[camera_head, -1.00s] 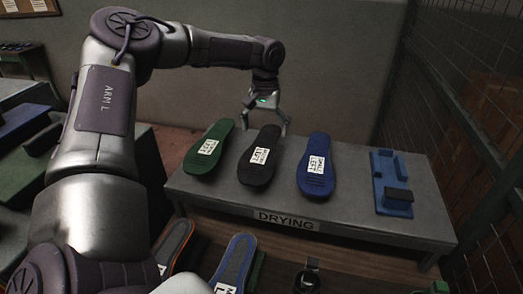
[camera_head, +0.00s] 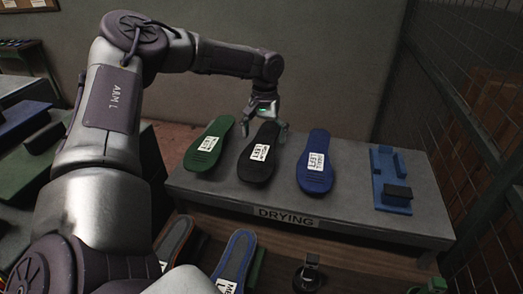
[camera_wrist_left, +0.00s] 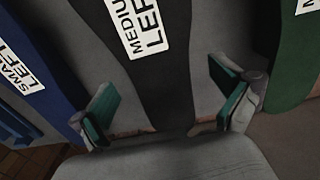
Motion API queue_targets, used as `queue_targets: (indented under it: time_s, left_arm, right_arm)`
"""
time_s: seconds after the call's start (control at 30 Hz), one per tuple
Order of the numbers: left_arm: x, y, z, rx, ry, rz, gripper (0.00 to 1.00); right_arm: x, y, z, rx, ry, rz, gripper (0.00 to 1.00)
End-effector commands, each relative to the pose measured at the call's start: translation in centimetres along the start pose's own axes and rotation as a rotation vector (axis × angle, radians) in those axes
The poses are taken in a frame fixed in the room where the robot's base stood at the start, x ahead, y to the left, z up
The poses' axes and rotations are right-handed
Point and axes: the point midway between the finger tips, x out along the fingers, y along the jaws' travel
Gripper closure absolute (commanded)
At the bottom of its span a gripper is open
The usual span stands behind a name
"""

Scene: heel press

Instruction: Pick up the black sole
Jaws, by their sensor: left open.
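The black sole (camera_head: 256,168) lies flat on the grey drying table, between a green sole (camera_head: 205,150) and a blue sole (camera_head: 316,170). It carries a white label reading "MEDIUM LEFT". My left gripper (camera_head: 264,127) is at the far end of the black sole. In the left wrist view my left gripper (camera_wrist_left: 168,108) is open, with a green-padded finger on either side of the black sole (camera_wrist_left: 165,75). The fingers look apart from the sole's edges. My right gripper is not in view.
The drying table (camera_head: 350,215) has a blue fixture (camera_head: 391,180) at its right end. A wire mesh fence (camera_head: 470,130) stands to the right. More soles, including a blue-grey one (camera_head: 235,262), lie on a lower shelf in front.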

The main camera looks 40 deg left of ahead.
Motion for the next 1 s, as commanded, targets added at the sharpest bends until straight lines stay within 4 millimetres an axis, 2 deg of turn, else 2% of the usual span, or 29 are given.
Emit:
queue_targets:
  time_s: [0.27, 0.6, 0.63, 0.87, 1.0]
  left_arm:
    - [0.03, 0.00, 0.00, 0.000, 0.000, 0.000, 0.02]
    - [0.02, -0.01, 0.00, 0.000, 0.000, 0.000, 0.58]
    - [0.00, 0.00, -0.01, 0.000, 0.000, 0.000, 0.61]
    - [-0.10, 0.00, -0.01, 0.000, 0.000, 0.000, 0.62]
    - [-0.85, 0.01, -0.03, 0.000, 0.001, 0.000, 0.62]
  right_arm:
    - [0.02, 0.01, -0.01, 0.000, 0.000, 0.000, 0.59]
    - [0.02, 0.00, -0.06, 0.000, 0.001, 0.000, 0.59]
    - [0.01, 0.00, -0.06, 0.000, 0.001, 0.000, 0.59]
    - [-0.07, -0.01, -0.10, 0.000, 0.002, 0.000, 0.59]
    - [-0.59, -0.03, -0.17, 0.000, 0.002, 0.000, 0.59]
